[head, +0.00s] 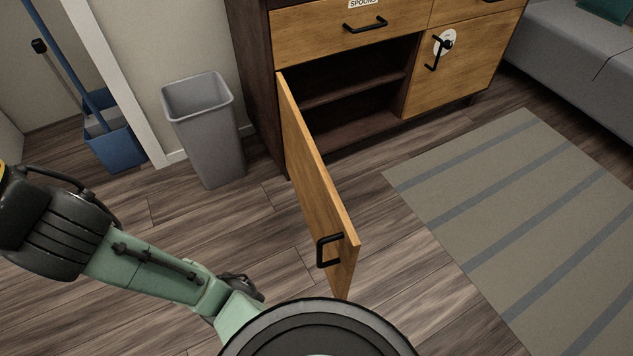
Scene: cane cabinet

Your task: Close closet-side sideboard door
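The sideboard (263,55) stands at the top middle of the head view, dark wood with light wooden fronts. Its left door (308,170) is swung wide open on its left-hand hinge and points toward me. A black bar handle (327,250) sits near the door's free end. The compartment behind it is open, with a bare dark shelf (355,92). The right door (460,62) is shut and has a black handle and a round white sticker. My green and black arm reaches in from the left, apart from the open door. My gripper's fingers are not visible.
A grey bin (205,130) stands left of the sideboard. A blue bucket or dustpan (112,148) with a long handle is farther left. A striped rug (530,210) lies at right, before a grey sofa (585,60). The wooden floor around the open door is clear.

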